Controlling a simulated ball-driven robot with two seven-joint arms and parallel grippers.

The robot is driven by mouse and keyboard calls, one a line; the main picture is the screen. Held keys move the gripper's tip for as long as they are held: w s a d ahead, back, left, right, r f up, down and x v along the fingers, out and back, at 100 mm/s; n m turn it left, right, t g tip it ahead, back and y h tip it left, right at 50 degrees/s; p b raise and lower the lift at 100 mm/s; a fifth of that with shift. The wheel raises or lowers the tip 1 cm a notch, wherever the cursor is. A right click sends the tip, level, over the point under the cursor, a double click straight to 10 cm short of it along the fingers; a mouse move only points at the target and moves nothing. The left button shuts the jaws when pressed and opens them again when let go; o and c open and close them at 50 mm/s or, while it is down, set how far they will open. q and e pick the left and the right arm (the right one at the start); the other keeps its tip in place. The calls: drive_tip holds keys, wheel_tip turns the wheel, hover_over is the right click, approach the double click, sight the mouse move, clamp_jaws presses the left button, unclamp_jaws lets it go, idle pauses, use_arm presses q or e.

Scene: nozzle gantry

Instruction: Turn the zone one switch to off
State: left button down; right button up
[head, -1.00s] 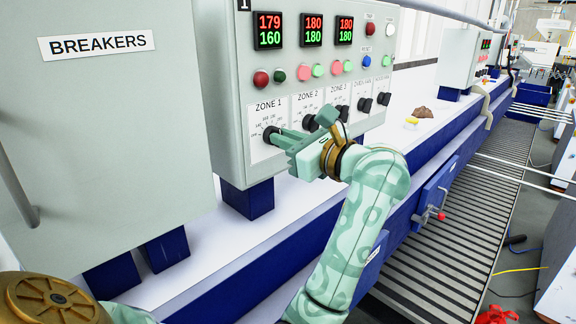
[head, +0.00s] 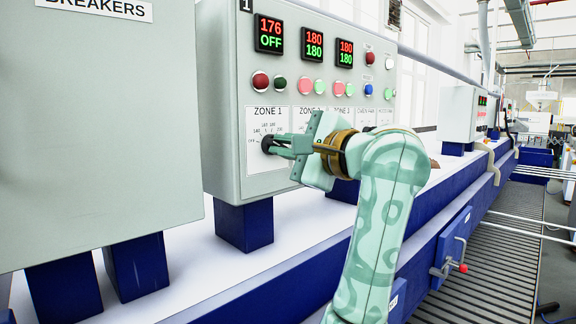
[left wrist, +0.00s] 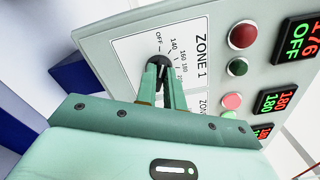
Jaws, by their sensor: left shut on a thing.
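The zone one switch (head: 267,144) is a black knob on a white ZONE 1 dial plate (head: 257,122) on the grey control panel. My left gripper (head: 275,145) is shut on this knob. In the left wrist view the knob (left wrist: 158,64) sits between the two green fingers, which partly hide it, with OFF and temperature marks around it. The zone one display (head: 269,34) reads 176 in red above OFF in green. The knob's exact pointing is hard to make out. My right gripper is not in view.
Displays reading 180 and coloured buttons (head: 260,80) lie above the dials. My arm hides most of the other knobs. A grey BREAKERS cabinet (head: 90,150) stands at left. A slatted conveyor (head: 470,270) and a red-knobbed handle (head: 463,268) are at lower right.

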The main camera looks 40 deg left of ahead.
use_arm(q)
drive_tip(key=shift+f+n+b, duration=0.1)
drive_tip(key=shift+n+b, duration=0.9)
drive_tip(key=shift+n, duration=0.2)
drive_tip(key=c, duration=1.5)
unclamp_jaws()
drive_tip(key=s+d, duration=0.1)
drive_tip(key=d, duration=1.5)
drive_tip(key=shift+s+b, duration=0.2)
drive_tip(key=shift+b, duration=0.15)
drive_tip(key=shift+d, duration=0.1)
